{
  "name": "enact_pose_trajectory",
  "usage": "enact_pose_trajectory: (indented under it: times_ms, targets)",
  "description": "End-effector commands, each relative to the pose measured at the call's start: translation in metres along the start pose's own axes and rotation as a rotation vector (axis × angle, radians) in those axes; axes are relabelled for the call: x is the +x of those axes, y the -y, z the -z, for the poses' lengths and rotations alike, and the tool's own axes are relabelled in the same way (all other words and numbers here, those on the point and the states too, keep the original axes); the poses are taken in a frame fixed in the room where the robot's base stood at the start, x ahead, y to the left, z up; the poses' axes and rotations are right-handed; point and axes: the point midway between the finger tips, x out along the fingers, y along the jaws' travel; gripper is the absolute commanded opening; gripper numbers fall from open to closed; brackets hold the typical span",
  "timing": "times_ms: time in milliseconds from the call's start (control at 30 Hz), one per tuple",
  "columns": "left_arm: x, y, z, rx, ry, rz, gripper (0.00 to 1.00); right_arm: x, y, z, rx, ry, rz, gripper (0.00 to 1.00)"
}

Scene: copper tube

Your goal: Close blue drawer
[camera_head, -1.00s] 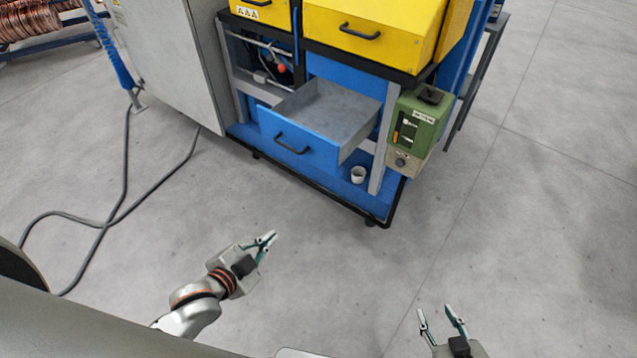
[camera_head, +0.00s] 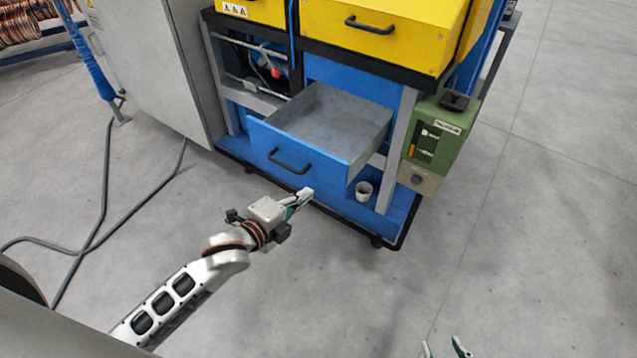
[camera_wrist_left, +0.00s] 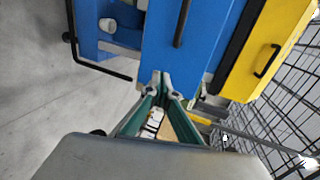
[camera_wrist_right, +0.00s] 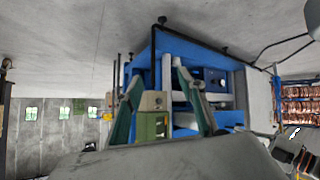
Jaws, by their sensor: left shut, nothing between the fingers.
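The blue drawer (camera_head: 302,156) stands pulled out of the blue workbench and is empty, with a grey metal inside and a black handle (camera_head: 290,162) on its front. In the left wrist view the blue drawer front (camera_wrist_left: 205,40) fills the upper middle, with its handle to the left of it. My left gripper (camera_head: 308,193) is shut and empty, in front of and a little below the drawer's handle in the head view; contact with the front cannot be told. My right gripper (camera_head: 442,350) is at the bottom edge of the head view, open and empty, away from the bench.
A green and beige box (camera_head: 436,140) hangs on the bench's right post. A white cup (camera_head: 364,191) stands on the blue lower shelf right of the drawer. Yellow drawers (camera_head: 385,30) are above. A grey cabinet (camera_head: 150,70) stands left.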

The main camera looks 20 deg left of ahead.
Motion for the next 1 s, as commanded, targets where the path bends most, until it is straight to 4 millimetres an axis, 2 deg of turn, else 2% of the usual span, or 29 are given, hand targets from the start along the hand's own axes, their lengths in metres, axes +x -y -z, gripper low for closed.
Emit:
enact_pose_trajectory:
  times_ms: [100, 333, 500, 867, 1000]
  targets:
    - [0.024, -0.002, 0.001, -0.004, -0.001, -0.001, 0.0, 0.002, 0.001, -0.007, -0.004, 0.009, 0.0, 0.4]
    - [0.052, 0.008, 0.0, -0.004, 0.0, -0.001, 0.0, 0.004, -0.002, 0.0, -0.007, -0.006, -0.005, 0.4]
    - [0.059, 0.01, 0.0, -0.002, 0.0, -0.002, 0.0, 0.005, -0.003, 0.001, -0.008, -0.007, -0.006, 0.4]
    - [0.06, 0.011, 0.0, -0.002, 0.0, -0.001, 0.0, 0.005, -0.002, -0.001, -0.007, -0.004, -0.006, 0.4]
    - [0.067, 0.015, 0.0, -0.002, 0.0, 0.002, 0.0, 0.005, -0.002, -0.001, -0.005, -0.005, -0.007, 0.4]
